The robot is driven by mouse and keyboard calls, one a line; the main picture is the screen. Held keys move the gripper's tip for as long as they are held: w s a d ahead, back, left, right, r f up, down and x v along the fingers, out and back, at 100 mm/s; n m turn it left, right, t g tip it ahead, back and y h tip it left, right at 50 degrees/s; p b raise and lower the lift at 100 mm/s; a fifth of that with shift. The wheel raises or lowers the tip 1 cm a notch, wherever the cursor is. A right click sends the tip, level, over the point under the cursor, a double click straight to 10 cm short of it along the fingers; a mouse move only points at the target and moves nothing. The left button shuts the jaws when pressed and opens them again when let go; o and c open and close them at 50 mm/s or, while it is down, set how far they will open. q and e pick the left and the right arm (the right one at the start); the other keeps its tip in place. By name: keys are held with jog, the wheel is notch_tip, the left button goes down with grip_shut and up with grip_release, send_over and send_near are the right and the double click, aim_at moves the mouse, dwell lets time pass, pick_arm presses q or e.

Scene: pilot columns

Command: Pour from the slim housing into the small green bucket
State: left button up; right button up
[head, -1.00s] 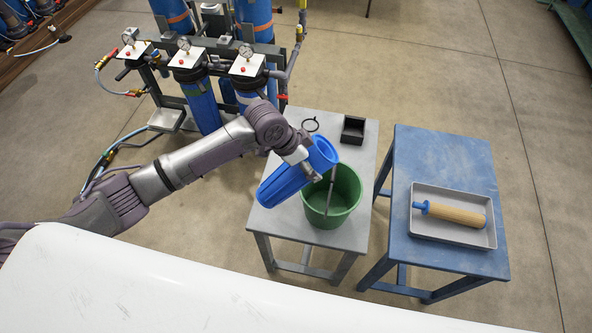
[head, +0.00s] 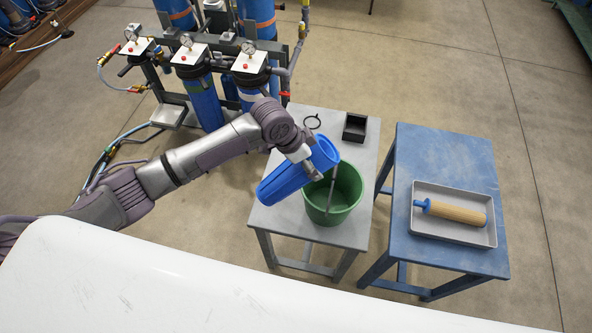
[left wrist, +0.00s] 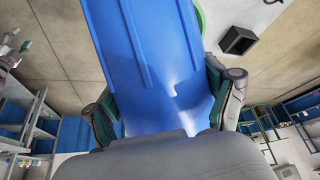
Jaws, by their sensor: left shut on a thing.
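The slim housing (head: 290,181) is a blue cylinder, tilted, with its open end up and to the right, over the far left rim of the green bucket. My left gripper (head: 305,160) is shut on it near that upper end. The left wrist view shows the blue housing (left wrist: 150,60) between the two fingers (left wrist: 165,110). The small green bucket (head: 345,203) stands upright on the grey table, with a grey stick-like part showing over its opening. Its inside is partly hidden by the housing and gripper.
The grey table (head: 285,232) also bears a black open box (head: 355,128) and a black ring (head: 312,122). A blue table (head: 440,157) at right holds a grey tray (head: 430,231) with a tan filter cartridge (head: 455,212). A filter rack with blue housings (head: 204,101) stands behind my left arm.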

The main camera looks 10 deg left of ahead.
pick_arm(q)
jog(key=shift+f+y, duration=0.3)
dwell(0.7)
jog(key=shift+d+f+g+y+p, duration=0.1)
jog(key=shift+f+g+y+p, duration=0.3)
jog(key=shift+y+p, duration=0.15)
dwell(0.4)
jog(key=shift+w+r+y, duration=0.1)
jog(key=shift+r+y, duration=0.25)
jog(key=shift+g, duration=0.3)
dwell(0.5)
jog(key=shift+r+g+y, duration=0.3)
jog(key=shift+y, duration=0.2)
jog(key=shift+r, duration=0.1)
dwell(1.2)
